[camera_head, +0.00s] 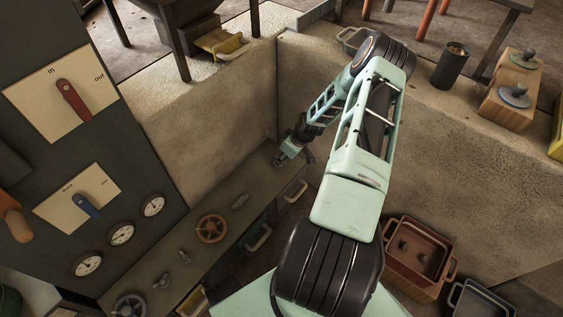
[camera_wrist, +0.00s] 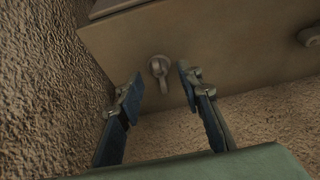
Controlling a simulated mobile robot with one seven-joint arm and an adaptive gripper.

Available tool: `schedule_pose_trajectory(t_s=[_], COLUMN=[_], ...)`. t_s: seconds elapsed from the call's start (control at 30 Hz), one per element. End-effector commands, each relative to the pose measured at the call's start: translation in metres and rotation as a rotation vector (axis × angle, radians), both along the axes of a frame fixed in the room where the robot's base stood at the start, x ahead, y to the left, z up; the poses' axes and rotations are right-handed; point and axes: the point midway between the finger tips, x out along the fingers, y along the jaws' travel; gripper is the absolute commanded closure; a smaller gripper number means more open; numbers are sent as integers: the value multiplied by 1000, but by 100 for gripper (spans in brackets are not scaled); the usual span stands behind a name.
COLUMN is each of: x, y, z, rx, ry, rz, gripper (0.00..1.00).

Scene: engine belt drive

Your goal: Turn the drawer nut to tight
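A small grey metal nut (camera_wrist: 157,68) with a narrow wing or tab sticks out of the brown face of the bench in the wrist view. I take it to be the drawer nut. My gripper (camera_wrist: 159,79) is open, with one dark blue finger to the left of and below the nut and the other to its right. The fingers look apart from the nut, with nothing held between them. In the head view my gripper (camera_head: 294,158) is at the far end of the long bench (camera_head: 262,178); I cannot make out the nut there.
The bench top carries an orange handwheel (camera_head: 211,229), a small lever (camera_head: 240,201) and wing-shaped fittings (camera_head: 163,281). Pale drawer handles (camera_head: 296,190) line its right side. Rough stone walls (camera_head: 215,110) stand close behind and left. Stacked brown bins (camera_head: 420,250) are on the right.

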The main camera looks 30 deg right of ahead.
Motion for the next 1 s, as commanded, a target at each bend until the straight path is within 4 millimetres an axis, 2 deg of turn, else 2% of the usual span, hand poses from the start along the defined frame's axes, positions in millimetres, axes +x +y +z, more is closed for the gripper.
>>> schedule_pose_trajectory(t_s=[0.03,0.13,0.47,0.8,1.0], x=[3,6,7,7,7], y=[1,2,2,2,2], z=[-8,-14,-17,-16,-16], rx=[1,0,-1,-1,0], ry=[0,0,0,0,0], rz=[1,0,0,0,-5], gripper=[67,67,67,100,100])
